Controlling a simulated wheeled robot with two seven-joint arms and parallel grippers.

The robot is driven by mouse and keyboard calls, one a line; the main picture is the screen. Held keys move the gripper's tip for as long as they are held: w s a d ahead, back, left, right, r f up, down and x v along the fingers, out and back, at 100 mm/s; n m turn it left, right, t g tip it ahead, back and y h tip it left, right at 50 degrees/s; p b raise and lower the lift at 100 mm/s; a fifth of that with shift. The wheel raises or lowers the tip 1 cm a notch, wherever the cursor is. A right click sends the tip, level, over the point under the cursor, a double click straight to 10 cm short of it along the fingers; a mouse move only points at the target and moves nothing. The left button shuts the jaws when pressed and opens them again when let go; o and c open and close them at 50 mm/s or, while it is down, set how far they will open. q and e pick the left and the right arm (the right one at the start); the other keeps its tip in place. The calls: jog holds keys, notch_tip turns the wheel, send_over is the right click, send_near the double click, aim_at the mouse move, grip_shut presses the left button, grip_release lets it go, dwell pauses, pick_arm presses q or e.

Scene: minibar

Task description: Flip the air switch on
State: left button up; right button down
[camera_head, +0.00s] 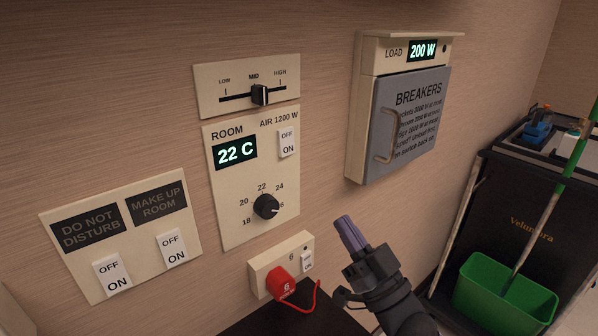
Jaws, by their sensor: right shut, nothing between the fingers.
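The air switch (288,142) is a white rocker labelled OFF above and ON below, under the text AIR 1200 W. It sits at the upper right of the cream room panel (235,190), beside the display reading 22 C. I cannot tell for sure which half of the rocker is pressed in. My right gripper (349,233) is shut and empty, below and to the right of the switch, apart from the panel. My left gripper is not in view.
A slider panel (221,86) is above, and a dial (266,206) below. A red plug (281,284) sits in the outlet near my right gripper. The grey breaker door (407,130) is closed, its box showing 200 W. A cart with a green bucket (500,300) stands right.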

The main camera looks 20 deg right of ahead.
aim_at(288, 146)
jog(key=shift+s+d+r+y, duration=0.15)
jog(key=shift+r+y, duration=0.15)
jog(key=shift+r, duration=0.15)
jog(key=shift+w+a+f+b+x, duration=0.15)
jog(key=shift+w+f+x, duration=0.15)
jog(key=shift+x, duration=1.85)
jog(key=shift+w+a+f+b+x, duration=0.15)
jog(key=shift+f+x, duration=0.25)
jog(key=shift+x, duration=1.75)
jog(key=shift+w+a+f+b+x, duration=0.1)
jog(key=shift+w+f+x, duration=0.2)
jog(key=shift+x, duration=1.85)
